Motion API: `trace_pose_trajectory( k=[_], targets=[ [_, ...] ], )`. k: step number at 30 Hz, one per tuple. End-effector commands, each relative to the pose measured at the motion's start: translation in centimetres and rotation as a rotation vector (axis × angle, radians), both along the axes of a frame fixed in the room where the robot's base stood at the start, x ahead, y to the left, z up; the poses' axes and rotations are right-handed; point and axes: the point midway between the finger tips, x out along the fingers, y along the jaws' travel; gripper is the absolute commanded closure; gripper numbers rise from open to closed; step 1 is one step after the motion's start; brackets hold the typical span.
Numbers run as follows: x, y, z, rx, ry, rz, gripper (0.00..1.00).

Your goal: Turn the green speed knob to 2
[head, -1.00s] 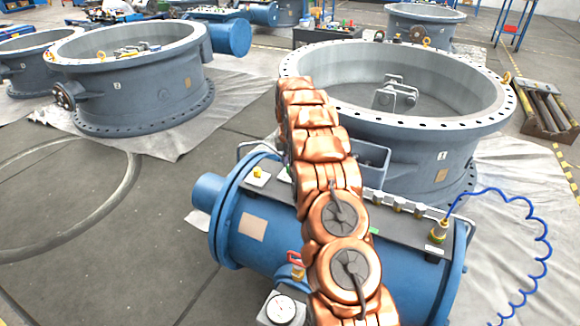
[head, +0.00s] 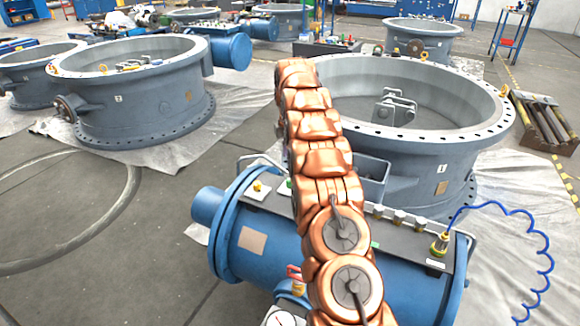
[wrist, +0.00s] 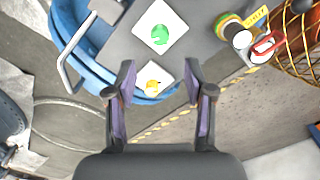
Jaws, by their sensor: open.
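The green speed knob (wrist: 160,36) sits on a white square plate on the dark panel, ahead of my gripper in the wrist view. In the head view a little of the green knob (head: 285,184) shows at the left edge of my arm. A yellow knob (wrist: 153,87) on its own white plate lies between my fingertips in the wrist view, and also shows in the head view (head: 258,186). My gripper (wrist: 160,80) is open, its fingers apart, with nothing visibly held. In the head view my arm hides the gripper. The knob's scale numbers are not legible.
The panel tops a blue cylinder (head: 270,268). A bent metal handle (wrist: 72,50) stands left of the knobs in the wrist view. A large grey valve ring (head: 430,160) stands behind. A coiled blue hose (head: 548,255) hangs at right. Open floor lies left.

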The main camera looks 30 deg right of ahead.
Motion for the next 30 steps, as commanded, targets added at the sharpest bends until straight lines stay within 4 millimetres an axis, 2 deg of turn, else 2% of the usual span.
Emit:
trace_pose_trajectory(
  k=[4,9,30],
  targets=[
    [0.1,-0.1,1.2,-0.002,-0.005,0.000,0.47],
    [0.0,0.0,1.7,0.000,-0.002,0.000,0.47],
    [0.0,0.0,1.7,0.000,-0.001,0.000,0.47]
  ],
)
